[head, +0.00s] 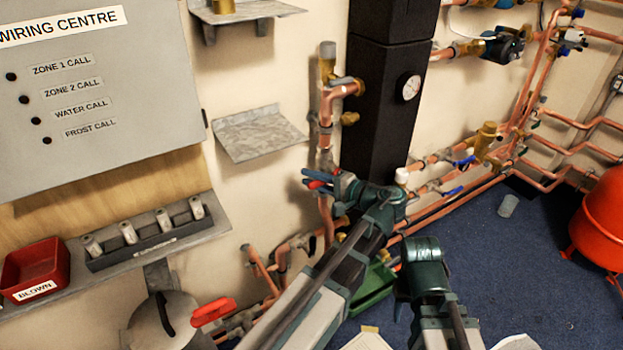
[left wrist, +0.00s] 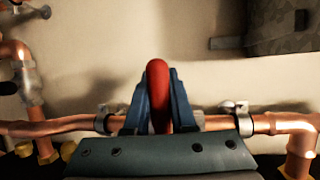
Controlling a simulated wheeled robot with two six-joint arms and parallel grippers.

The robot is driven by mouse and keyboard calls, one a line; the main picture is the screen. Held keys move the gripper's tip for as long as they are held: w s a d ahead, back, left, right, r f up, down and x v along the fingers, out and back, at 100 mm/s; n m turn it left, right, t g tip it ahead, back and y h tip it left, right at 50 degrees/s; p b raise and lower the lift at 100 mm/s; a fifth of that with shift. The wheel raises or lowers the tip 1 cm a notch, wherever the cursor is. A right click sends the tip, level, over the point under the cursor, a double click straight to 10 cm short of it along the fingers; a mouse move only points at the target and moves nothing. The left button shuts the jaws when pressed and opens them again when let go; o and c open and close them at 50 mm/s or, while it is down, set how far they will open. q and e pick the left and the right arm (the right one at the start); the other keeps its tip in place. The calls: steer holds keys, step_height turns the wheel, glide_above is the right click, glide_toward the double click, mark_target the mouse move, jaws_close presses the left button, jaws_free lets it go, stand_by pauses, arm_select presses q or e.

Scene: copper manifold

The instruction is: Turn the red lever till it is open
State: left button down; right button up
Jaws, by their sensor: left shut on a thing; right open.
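The red lever (left wrist: 158,88) stands between the two blue fingers of my left gripper (left wrist: 155,105) in the left wrist view. The fingers are shut on it from both sides. Its long side looks about square to the copper pipe (left wrist: 60,128) behind it. Its base is hidden by the gripper. In the head view, a little of the lever (head: 317,184) shows at my left gripper (head: 326,186), beside the vertical copper pipe. My right gripper (head: 424,262) is lower right, away from the lever; its fingers are hard to see and it holds nothing visible.
A black column with a gauge (head: 411,88) stands right behind my left gripper. A grey shelf (head: 258,134) is on the wall to the left. Another red handle (head: 213,311) is lower left. A red vessel (head: 602,220) stands right; blue floor between is mostly clear.

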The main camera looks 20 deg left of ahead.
arm_select(q)
steer(key=shift+f, duration=0.1)
stand_by(0.3)
steer(key=shift+f+n+h, duration=0.4)
steer(key=shift+f+n, duration=0.15)
steer(key=shift+n, duration=0.25)
steer(key=shift+w+d+f+n+t+h, duration=0.15)
steer(key=shift+f+n+t+h, duration=0.15)
steer(key=shift+f+n, duration=0.2)
steer(key=shift+w+d+f+n+t+h, duration=0.1)
steer(key=shift+w+f+n+t+h, duration=0.1)
steer(key=shift+f+n+h, duration=0.25)
steer(key=w+d+f+n+t+h+b, duration=0.1)
steer(key=w+d+f+n+t+h, duration=0.2)
steer(key=n, duration=0.4)
steer(key=shift+w+d+f+n+t+h, duration=0.3)
steer(key=shift+w+t+h, duration=0.2)
steer(key=shift+w, duration=0.2)
